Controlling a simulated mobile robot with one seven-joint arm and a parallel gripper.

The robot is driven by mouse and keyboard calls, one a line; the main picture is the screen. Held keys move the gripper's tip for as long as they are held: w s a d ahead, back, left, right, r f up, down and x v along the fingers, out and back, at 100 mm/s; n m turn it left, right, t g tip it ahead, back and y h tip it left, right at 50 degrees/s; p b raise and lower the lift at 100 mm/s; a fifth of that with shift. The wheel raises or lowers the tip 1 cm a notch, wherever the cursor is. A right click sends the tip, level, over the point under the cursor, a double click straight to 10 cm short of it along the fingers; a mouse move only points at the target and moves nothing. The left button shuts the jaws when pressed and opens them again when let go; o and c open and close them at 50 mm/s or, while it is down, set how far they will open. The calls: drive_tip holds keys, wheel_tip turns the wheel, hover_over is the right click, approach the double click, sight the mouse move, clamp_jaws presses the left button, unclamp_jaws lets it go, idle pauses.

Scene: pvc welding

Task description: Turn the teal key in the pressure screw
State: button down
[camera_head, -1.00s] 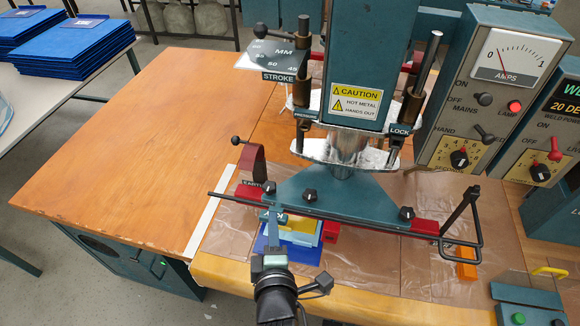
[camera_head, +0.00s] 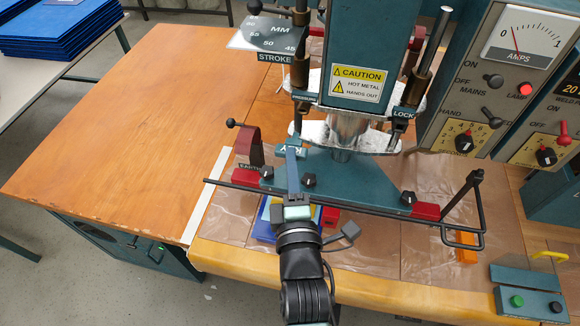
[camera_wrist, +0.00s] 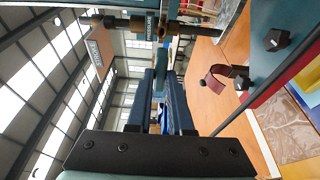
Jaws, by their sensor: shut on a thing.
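The teal key (camera_head: 291,151) is at the tip of my gripper (camera_head: 292,160) in the head view, in front of the left post below the STROKE plate. In the wrist view, my gripper (camera_wrist: 161,82) is shut on the key (camera_wrist: 159,78), whose teal block shows between the two dark fingers. Brass-and-dark fittings with a PRESSURE label (camera_wrist: 149,25) lie beyond the key in the wrist view; they seem to belong to the pressure screw. I cannot tell whether the key is seated in the screw or just apart from it.
The welding press (camera_head: 355,60) with its caution label stands close behind. A black bar (camera_head: 350,212) runs across its front, under my arm. Control boxes with an AMPS meter (camera_head: 524,42) stand at the right. The wooden table (camera_head: 130,130) is clear at the left.

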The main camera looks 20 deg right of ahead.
sight(301, 142)
drive_tip(key=w+d+b, duration=0.2)
drive_tip(key=w, duration=0.1)
drive_tip(key=shift+f, duration=0.15)
drive_tip(key=shift+w+d+b, duration=0.35)
drive_tip(key=shift+w+d, duration=0.05)
drive_tip(key=shift+w, duration=0.2)
drive_tip(key=shift+b, duration=0.5)
idle(1.3)
drive_tip(key=shift+w+d+b, duration=0.45)
drive_tip(key=shift+w+b, duration=0.15)
drive_tip(key=shift+w, duration=0.05)
drive_tip(key=shift+w+d+b, duration=0.4)
drive_tip(key=shift+w+b, duration=0.15)
drive_tip(key=shift+w, duration=0.1)
drive_tip(key=c, duration=0.7)
unclamp_jaws()
drive_tip(key=shift+c, duration=0.2)
drive_tip(key=shift+s, duration=0.1)
